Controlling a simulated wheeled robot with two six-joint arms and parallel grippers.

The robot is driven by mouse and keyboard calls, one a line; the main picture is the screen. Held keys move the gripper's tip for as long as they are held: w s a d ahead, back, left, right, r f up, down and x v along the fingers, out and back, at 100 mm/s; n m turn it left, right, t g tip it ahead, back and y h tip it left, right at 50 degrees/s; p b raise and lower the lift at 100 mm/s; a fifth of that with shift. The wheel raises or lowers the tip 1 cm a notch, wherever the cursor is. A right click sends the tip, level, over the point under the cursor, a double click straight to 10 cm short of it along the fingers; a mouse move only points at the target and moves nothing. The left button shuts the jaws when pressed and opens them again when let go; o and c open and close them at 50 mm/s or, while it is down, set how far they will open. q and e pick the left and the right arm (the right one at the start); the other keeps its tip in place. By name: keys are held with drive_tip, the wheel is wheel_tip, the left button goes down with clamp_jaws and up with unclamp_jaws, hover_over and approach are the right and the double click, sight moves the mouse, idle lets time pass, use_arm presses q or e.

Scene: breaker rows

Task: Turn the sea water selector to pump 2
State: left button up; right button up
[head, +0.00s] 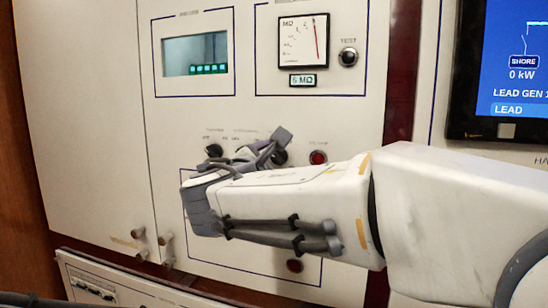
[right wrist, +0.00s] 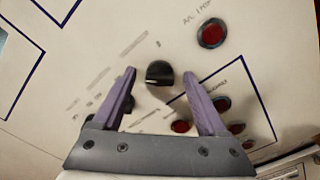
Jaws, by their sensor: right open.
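A black rotary knob (right wrist: 160,73) on the cream panel shows in the right wrist view, between the tips of my right gripper's purple fingers (right wrist: 161,77). The fingers are open, with a gap on each side of the knob. Whether they reach down around it I cannot tell. In the head view my right gripper (head: 264,150) is at the panel and partly covers a dark knob (head: 281,157). Another black knob (head: 214,150) is to its left. The labels are too blurred to read, so the selector's name and setting cannot be told. My left gripper is not in view.
A red button (head: 318,157) is right of the knob, and another (head: 295,266) is below my right arm. A green display (head: 196,54), a dial meter (head: 303,41) and a test button (head: 348,56) are above. A blue screen (head: 515,60) is at the right.

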clamp_jaws()
drive_tip(key=shift+f+m+b, duration=0.25)
drive_tip(key=shift+m+b, duration=0.15)
drive_tip(key=shift+b, duration=0.55)
drive_tip(key=shift+f+m+b, duration=0.15)
drive_tip(key=shift+m+b, duration=8.35)
drive_tip(key=shift+b, duration=0.35)
